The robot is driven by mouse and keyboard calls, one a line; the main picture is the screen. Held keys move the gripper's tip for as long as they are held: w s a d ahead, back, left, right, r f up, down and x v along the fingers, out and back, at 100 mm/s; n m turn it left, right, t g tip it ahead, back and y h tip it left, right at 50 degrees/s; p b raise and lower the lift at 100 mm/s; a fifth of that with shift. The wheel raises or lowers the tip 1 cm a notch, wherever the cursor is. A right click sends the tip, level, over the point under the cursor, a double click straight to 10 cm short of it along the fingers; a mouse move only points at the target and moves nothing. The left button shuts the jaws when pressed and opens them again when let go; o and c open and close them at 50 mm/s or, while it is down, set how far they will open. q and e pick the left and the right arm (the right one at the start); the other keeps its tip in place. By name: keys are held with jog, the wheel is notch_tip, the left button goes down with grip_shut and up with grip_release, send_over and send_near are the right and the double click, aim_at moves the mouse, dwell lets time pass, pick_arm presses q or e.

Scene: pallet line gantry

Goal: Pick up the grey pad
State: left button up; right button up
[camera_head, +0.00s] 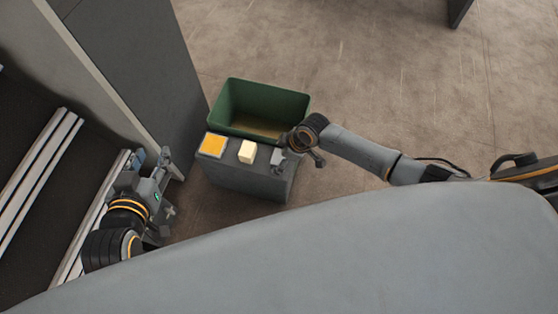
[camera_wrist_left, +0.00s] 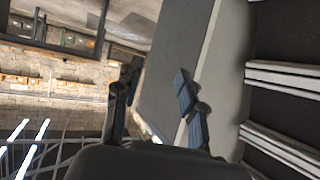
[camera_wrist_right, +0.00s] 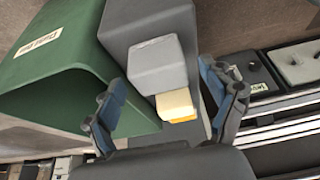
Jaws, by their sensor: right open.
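The grey pad (camera_wrist_right: 158,63) is a light grey block on a dark grey stand. It also shows in the head view (camera_head: 278,161), at the stand's right end, partly hidden by my right gripper. My right gripper (camera_head: 300,150) is over that end of the stand. In the right wrist view its two fingers are spread (camera_wrist_right: 162,90), with the pad showing between and beyond them, not held. My left gripper (camera_head: 155,163) is far to the left, beside a grey panel. In the left wrist view its fingers are apart (camera_wrist_left: 150,95) and nothing is between them.
A cream block (camera_head: 247,152) and an orange-topped pad (camera_head: 213,145) sit on the stand (camera_head: 250,182) left of the grey pad. A green bin (camera_head: 225,105) stands right behind it. Pale rails (camera_head: 40,160) lie at the left. Bare floor (camera_head: 400,70) is free behind and right.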

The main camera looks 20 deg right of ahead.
jog(key=shift+w+a+f, duration=0.1)
jog(key=shift+a+f, duration=0.1)
jog(key=shift+f, duration=0.35)
pick_arm(q)
jog(key=shift+w+d+r+t+h, duration=0.2)
jog(key=shift+w+r+t, duration=0.15)
jog(key=shift+r, duration=0.2)
jog(key=shift+w+d+r+t+h, duration=0.15)
jog(key=shift+w+r+t, duration=0.2)
jog(key=shift+r, duration=0.2)
pick_arm(e)
jog(key=c, duration=1.3)
jog(key=shift+o, duration=0.2)
pick_arm(q)
jog(key=shift+s, duration=0.1)
pick_arm(e)
jog(key=shift+r, duration=0.2)
